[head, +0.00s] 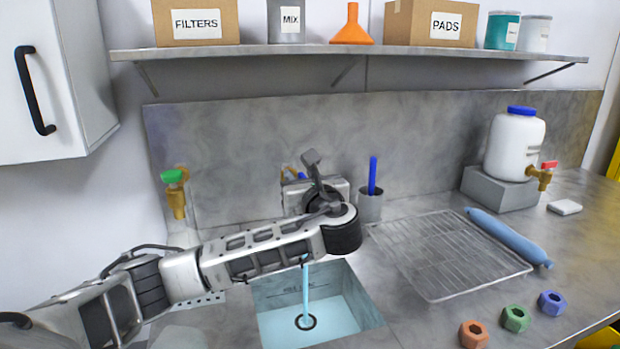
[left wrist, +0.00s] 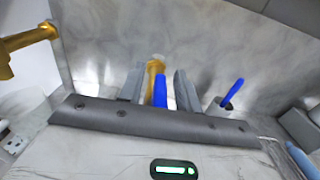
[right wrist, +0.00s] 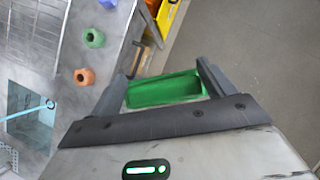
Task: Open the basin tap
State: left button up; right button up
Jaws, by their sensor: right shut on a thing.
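The basin tap is brass with a blue handle (left wrist: 160,92). In the head view my left arm mostly hides it, with a bit of brass and blue showing behind the gripper. My left gripper (left wrist: 157,78) is open, its fingers on either side of the tap, with gaps visible beside the handle. A pale blue stream (head: 305,288) runs down into the grey basin (head: 365,300), which holds pale blue water. My right gripper (right wrist: 165,80) is out of the head view. In the right wrist view it is shut on a green open container (right wrist: 165,90).
A green-handled brass tap (head: 175,190) is on the wall at left. A white jug (head: 515,145) with a red-handled tap stands on a grey block. A wire rack (head: 445,255), a blue roll (head: 507,237), a cup (head: 370,208) and coloured nuts (head: 515,318) lie right of the basin. A shelf (head: 350,52) runs above.

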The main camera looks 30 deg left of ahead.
pick_arm(q)
jog(key=shift+d+f, duration=0.1)
jog(key=shift+s+d, duration=0.25)
pick_arm(e)
jog(key=shift+f+b, duration=0.6)
jog(key=shift+b, duration=0.05)
pick_arm(q)
jog(key=v, duration=0.6)
jog(key=shift+s+d, duration=0.2)
jog(key=shift+d, duration=0.1)
